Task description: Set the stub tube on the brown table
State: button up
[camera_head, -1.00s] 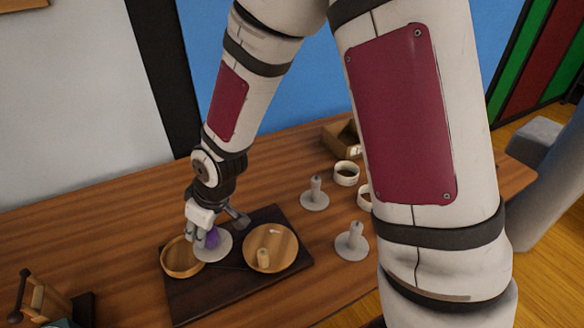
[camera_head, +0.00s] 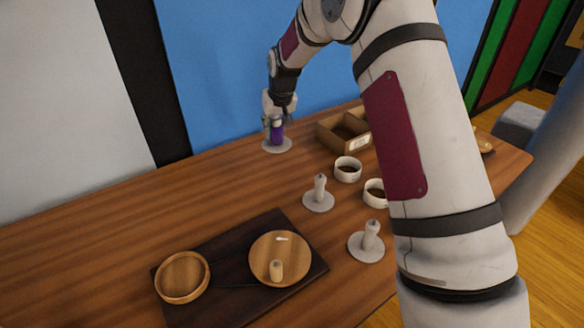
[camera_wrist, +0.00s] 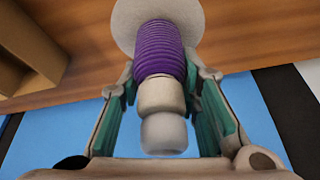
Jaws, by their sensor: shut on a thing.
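The brown table (camera_head: 120,222) is wood-grained. My gripper (camera_head: 274,122) is at the table's far edge, shut on a purple-wound post with a grey disc base (camera_head: 277,144). In the wrist view the purple winding (camera_wrist: 160,50) sits between the green-padded fingers (camera_wrist: 165,105), with a cream and grey post end towards me. The disc (camera_wrist: 130,22) is at or just above the table top; I cannot tell whether it touches.
The dark board (camera_head: 215,262) also bears an empty-looking wooden dish (camera_head: 181,299) at left. Two grey posts on discs (camera_head: 318,200) (camera_head: 366,248) and two white cups (camera_head: 347,174) (camera_head: 374,194) stand right of centre. A divided box (camera_head: 332,136) is right of my gripper. The left table is clear.

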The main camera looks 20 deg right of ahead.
aim_at(282, 139)
jog(key=shift+w+d, duration=0.35)
jog(key=shift+d, duration=0.2)
jog(key=shift+w+d+f, duration=0.1)
jog(key=shift+d+f, duration=0.05)
jog(key=shift+d, duration=0.15)
jog(key=f, duration=0.5)
jog(key=shift+d+f, duration=0.1)
jog(key=shift+d, duration=0.1)
jog(key=shift+a+f, duration=0.1)
jog(key=shift+f, duration=2)
jog(key=shift+f+b, duration=0.1)
jog(key=shift+b, duration=0.2)
jog(key=o, duration=1)
jog(key=shift+f, duration=0.1)
jog(key=shift+c, duration=0.2)
